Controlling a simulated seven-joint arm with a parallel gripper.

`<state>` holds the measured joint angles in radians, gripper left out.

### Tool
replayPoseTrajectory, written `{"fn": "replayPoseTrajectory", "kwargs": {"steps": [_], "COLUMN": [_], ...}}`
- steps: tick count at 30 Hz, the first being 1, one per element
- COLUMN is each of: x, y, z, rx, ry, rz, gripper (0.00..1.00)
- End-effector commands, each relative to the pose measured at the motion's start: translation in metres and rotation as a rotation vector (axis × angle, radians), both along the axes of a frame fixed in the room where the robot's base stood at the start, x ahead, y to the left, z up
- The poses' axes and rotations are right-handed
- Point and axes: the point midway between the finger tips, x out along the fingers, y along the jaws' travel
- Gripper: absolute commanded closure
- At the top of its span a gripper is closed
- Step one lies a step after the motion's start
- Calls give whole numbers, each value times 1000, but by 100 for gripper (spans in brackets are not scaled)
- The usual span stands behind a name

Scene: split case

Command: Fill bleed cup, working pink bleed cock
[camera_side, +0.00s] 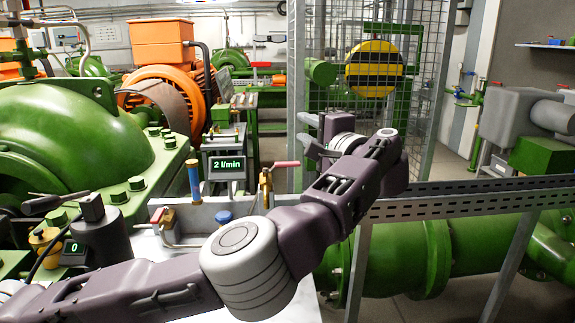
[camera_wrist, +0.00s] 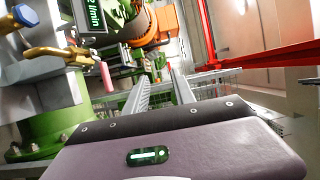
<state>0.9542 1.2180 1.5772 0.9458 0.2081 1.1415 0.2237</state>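The pink bleed cock has a brass body (camera_side: 265,187) and a pink lever (camera_side: 286,164) pointing right, beside the flow display. In the wrist view its brass body (camera_wrist: 60,52) and pink lever (camera_wrist: 105,76) show at the upper left. My gripper (camera_side: 309,135) is to the right of and above the lever, apart from it. Its two fingers look spread with nothing between them; they also seem to show in the wrist view (camera_wrist: 162,88). I cannot pick out the bleed cup for sure; a dark container (camera_side: 102,232) stands by a small display reading 0 (camera_side: 73,249).
A display reading 2 l/min (camera_side: 228,163) stands left of the cock. A red-handled cock (camera_side: 160,215), a blue cap (camera_side: 223,217) and a yellow-and-blue tube (camera_side: 194,182) are nearby. A mesh guard (camera_side: 340,85) stands behind my gripper, with a slotted rail (camera_side: 470,203) at right.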

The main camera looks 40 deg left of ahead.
Motion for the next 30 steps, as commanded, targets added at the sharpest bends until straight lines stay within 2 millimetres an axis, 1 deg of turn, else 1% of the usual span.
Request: {"fn": "replayPoseTrajectory", "kwargs": {"steps": [1, 3, 6, 7, 9, 11, 15, 19, 23, 29, 30], "x": [-2, -3, -2, -2, -1, 2, 13, 21, 25, 25, 25], "y": [7, 7, 8, 8, 12, 20, 47, 65, 74, 75, 75], "z": [-29, -59, -91, -99, -107, -109, -108, -108, -108, -108, -108], "rx": [-1, -3, -7, -7, -11, -12, -14, -15, -15, -16, -16], "ry": [12, 10, 7, 6, 4, 5, 3, 4, 4, 4, 4], "rz": [19, 18, 18, 18, 19, 21, 23, 20, 19, 18, 18], "gripper": [69, 69, 69, 69, 69, 69, 69, 69, 69, 69, 73]}}
